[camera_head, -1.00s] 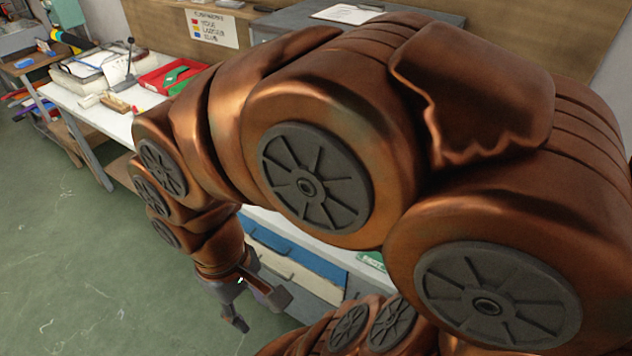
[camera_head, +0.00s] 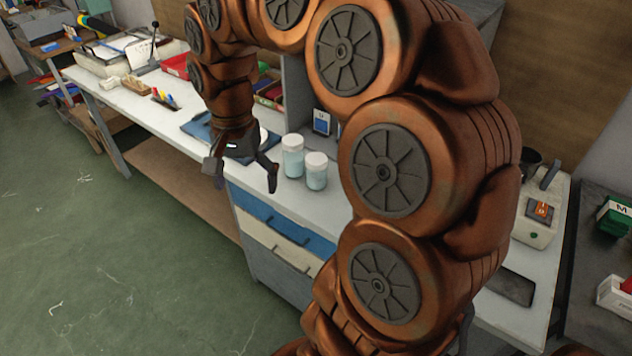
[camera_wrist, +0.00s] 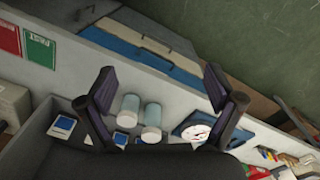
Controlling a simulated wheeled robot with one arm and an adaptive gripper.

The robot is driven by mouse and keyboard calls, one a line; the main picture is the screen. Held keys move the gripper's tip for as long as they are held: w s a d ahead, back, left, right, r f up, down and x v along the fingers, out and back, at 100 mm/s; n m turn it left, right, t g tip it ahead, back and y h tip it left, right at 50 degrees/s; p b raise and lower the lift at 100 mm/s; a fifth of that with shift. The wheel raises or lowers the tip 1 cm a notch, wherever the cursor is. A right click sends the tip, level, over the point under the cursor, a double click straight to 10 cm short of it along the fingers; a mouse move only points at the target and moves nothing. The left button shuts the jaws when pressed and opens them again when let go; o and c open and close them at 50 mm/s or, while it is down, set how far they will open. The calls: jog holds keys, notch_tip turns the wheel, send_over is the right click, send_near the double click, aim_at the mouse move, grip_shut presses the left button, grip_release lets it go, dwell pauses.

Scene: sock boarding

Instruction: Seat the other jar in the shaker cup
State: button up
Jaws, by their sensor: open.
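Two white-lidded jars with pale blue contents stand upright side by side on the white bench: the left jar (camera_head: 292,157) and the right jar (camera_head: 316,172). Both also show in the wrist view, one jar (camera_wrist: 130,108) next to the other jar (camera_wrist: 152,118). My gripper (camera_head: 245,178) is open and empty, left of the jars near the bench's front edge. In the wrist view the jars lie between and beyond the spread fingers. At the right, a pale device (camera_head: 534,228) with an orange switch has a dark cup-like part (camera_head: 531,160) behind it; its inside is unclear.
A blue clipboard or mat (camera_head: 200,128) lies on the bench (camera_head: 145,118) left of the jars. A small blue-and-white card (camera_head: 321,122) stands behind them. Blue and white drawers (camera_head: 285,225) are below. My arm covers the bench between the jars and the device.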

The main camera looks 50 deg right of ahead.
jog(key=w+d+f+m+b, duration=0.2)
jog(key=w+d+m, duration=0.15)
jog(key=d, duration=0.35)
jog(key=w+d+f+m+b, duration=0.2)
jog(key=d+m, duration=0.3)
jog(key=d, duration=0.2)
jog(key=m+b, duration=0.2)
jog(key=m, duration=0.5)
send_over(317, 158)
jog(key=f, duration=0.4)
jog(key=shift+a+t, duration=0.25)
jog(key=shift+t, duration=0.05)
jog(key=shift+d+f, duration=0.15)
jog(key=shift+f+p, duration=0.55)
jog(key=shift+f, duration=3.1)
jog(key=c, duration=1.5)
jog(key=shift+r, duration=0.1)
